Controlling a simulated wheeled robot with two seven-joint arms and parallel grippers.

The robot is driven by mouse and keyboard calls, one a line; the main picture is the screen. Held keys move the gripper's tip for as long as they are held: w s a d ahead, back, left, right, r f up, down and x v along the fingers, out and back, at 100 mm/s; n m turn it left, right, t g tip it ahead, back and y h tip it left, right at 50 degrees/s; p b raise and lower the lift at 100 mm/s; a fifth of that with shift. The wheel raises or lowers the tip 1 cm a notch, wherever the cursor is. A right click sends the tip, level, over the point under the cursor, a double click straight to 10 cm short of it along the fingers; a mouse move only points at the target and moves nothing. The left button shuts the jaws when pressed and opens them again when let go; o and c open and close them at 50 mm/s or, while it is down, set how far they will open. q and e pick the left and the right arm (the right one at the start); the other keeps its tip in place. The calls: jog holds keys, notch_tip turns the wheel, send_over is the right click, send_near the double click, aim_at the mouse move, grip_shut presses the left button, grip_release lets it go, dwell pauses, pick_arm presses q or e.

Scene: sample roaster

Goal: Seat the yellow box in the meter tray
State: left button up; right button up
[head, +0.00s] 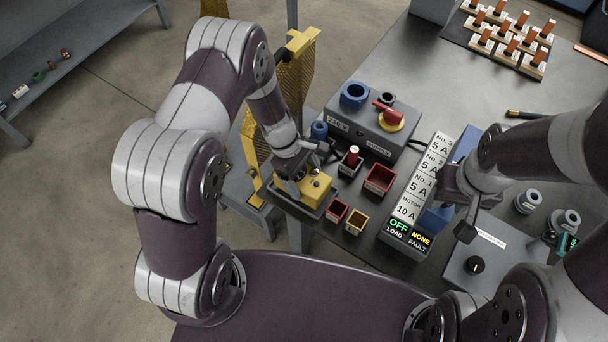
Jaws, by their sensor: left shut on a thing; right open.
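The yellow box (317,190), with small dark fittings on top, is at the left end of the bench. My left gripper (299,182) is shut on it from above. The dark meter tray (286,205) lies right under the box, its rim showing at the left and front. I cannot tell whether the box rests on the tray floor or is held slightly above it; the gripper hides its back left part. My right gripper (456,208) is open and empty beside the breaker panel (408,206).
Small red bins (380,179) and a yellow bin (356,222) stand right of the tray. A grey supply box (372,128) with a red switch is behind them. A yellow mesh guard (296,75) rises at the bench's left edge.

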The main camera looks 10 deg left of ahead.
pick_arm(q)
jog(key=shift+f+b, duration=0.6)
jog(key=shift+f, duration=0.3)
jog(key=o, duration=1.3)
jog(key=shift+c, duration=0.2)
jog(key=p+v, duration=0.2)
jog(key=v, duration=1)
jog(key=shift+r, duration=0.4)
jog(key=shift+w, duration=0.1)
